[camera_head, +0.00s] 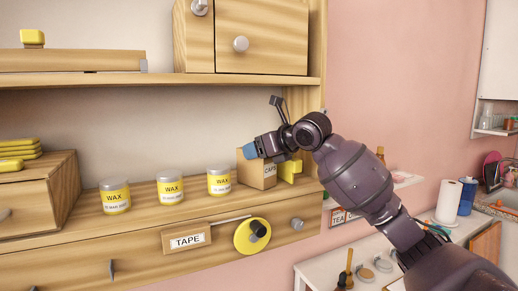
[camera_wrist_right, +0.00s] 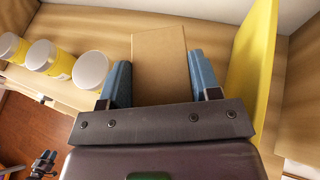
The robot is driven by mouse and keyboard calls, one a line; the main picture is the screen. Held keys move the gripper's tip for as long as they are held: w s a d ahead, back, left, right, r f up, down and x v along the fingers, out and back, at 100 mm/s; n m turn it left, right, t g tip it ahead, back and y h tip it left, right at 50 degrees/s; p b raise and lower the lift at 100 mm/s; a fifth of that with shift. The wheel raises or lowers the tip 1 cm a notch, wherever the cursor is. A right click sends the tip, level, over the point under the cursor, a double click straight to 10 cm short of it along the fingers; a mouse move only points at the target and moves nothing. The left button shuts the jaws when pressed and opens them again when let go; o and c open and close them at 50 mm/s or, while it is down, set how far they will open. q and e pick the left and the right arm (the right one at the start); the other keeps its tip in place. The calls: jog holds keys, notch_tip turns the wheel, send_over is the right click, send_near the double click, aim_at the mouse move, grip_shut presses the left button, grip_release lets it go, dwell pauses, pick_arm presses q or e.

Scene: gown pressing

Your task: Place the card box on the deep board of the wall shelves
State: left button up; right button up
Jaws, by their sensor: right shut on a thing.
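My left gripper is not in the head view.
Three yellow-labelled wax jars (camera_head: 219,181) stand in a row left of the box. A yellow upright piece (camera_head: 290,169) is close on its right. The upper shelf (camera_head: 150,80) runs above. A tape drawer (camera_head: 186,240) and yellow disc (camera_head: 246,240) are below.

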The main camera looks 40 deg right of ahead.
jog(key=shift+f, duration=0.1)
jog(key=o, duration=0.7)
pick_arm(q)
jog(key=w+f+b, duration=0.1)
jog(key=b, duration=0.2)
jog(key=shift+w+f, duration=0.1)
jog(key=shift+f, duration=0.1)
pick_arm(e)
jog(key=v, duration=1.2)
